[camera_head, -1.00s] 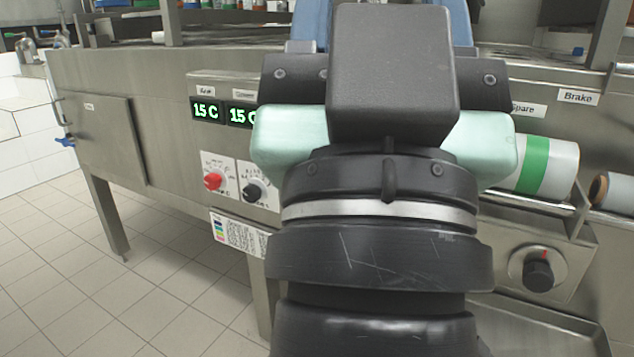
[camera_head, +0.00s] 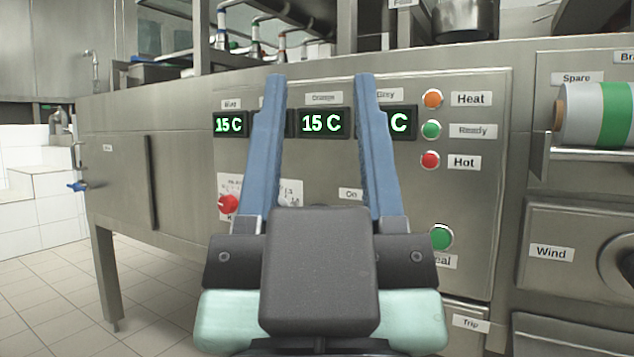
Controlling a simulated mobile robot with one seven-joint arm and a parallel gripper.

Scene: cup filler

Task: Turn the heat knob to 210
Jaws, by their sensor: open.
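A control panel (camera_head: 470,230) faces me. It has a red knob (camera_head: 229,204) on a white dial plate at its lower left. A second dial plate (camera_head: 291,192) shows partly behind my left finger, and its knob is hidden. I cannot read a heat label on either dial. Green displays read 15 C at left (camera_head: 228,123) and middle (camera_head: 323,123); the right display (camera_head: 401,123) is partly covered by my right finger. My gripper (camera_head: 318,80) is open and empty, its two blue fingers pointing up in front of the panel. Whether it touches the panel cannot be told.
An orange lamp (camera_head: 433,98) labelled Heat, a green Ready lamp (camera_head: 431,130) and a red Hot lamp (camera_head: 430,160) are at right, above a green button (camera_head: 442,237). A striped roll (camera_head: 597,115) sits farther right. Tiled floor (camera_head: 50,300) is clear at lower left.

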